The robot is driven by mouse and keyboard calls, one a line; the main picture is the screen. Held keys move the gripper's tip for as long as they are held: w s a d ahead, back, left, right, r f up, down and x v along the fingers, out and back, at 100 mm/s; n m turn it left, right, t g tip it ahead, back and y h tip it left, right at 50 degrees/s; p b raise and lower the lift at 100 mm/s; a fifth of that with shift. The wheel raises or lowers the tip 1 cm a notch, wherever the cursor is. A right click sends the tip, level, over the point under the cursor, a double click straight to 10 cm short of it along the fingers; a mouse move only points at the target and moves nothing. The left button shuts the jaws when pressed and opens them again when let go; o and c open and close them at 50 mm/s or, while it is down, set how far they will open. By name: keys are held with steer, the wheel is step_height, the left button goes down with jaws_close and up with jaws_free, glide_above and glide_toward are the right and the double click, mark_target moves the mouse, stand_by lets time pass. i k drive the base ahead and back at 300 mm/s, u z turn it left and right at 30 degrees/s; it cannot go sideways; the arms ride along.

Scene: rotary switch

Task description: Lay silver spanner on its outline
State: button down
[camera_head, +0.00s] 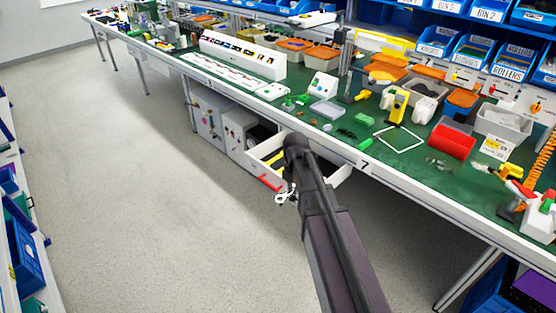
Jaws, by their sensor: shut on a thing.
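My gripper (291,187) is at the end of my arm, mostly hidden behind the arm, in front of an open drawer (262,150) under the bench. It is shut on a small bright silver piece (282,199), which looks like the silver spanner. The piece hangs at or just outside the drawer's front edge, and its contact with the fingers is too small to make out. I cannot make out a spanner outline; much of the drawer's inside is behind my arm.
A red handle-like bar (268,183) is at the drawer's front. The floor (170,190) to the left is clear.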

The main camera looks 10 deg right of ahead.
mark_target(276, 159)
steer(key=u, duration=0.05)
steer(key=i, duration=1)
steer(key=z, duration=0.05)
